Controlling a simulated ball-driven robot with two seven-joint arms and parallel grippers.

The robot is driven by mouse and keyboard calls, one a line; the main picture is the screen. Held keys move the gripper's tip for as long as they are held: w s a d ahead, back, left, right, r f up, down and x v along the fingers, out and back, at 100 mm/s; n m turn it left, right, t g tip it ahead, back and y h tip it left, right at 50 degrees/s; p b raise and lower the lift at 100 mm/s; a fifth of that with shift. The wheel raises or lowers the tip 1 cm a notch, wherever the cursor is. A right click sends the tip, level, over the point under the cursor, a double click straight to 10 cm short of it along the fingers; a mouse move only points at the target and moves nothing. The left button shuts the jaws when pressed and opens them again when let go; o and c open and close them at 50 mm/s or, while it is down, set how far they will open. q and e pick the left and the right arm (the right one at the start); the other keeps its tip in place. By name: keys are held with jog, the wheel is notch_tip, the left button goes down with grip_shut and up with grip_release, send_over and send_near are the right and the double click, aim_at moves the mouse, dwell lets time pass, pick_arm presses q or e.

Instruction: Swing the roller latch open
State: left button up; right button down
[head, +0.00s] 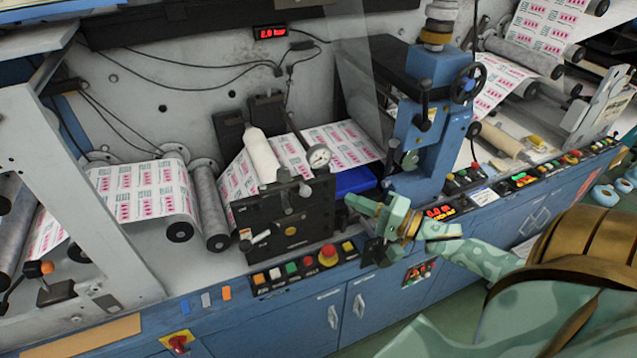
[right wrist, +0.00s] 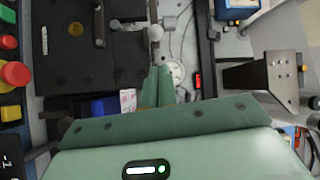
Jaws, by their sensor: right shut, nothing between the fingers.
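I cannot tell for sure which small part is the roller latch. A metal lever with a round end (right wrist: 155,33) shows in the right wrist view, just beyond my fingertips. My right gripper (head: 350,200) is shut and empty, to the right of the black block, with its fingers pointing left toward it. Its fingers also show in the right wrist view (right wrist: 160,72). A gap seems to separate fingertips and lever. My left gripper is not in view.
A blue box (head: 355,181) lies behind my right gripper. The blue column with a handwheel (head: 468,83) stands close by on the right. A button panel with a red mushroom button (head: 328,256) runs along the front below. Printed web (head: 140,190) passes over rollers at left.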

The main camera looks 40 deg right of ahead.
jog(key=x, duration=1)
dwell(0.4)
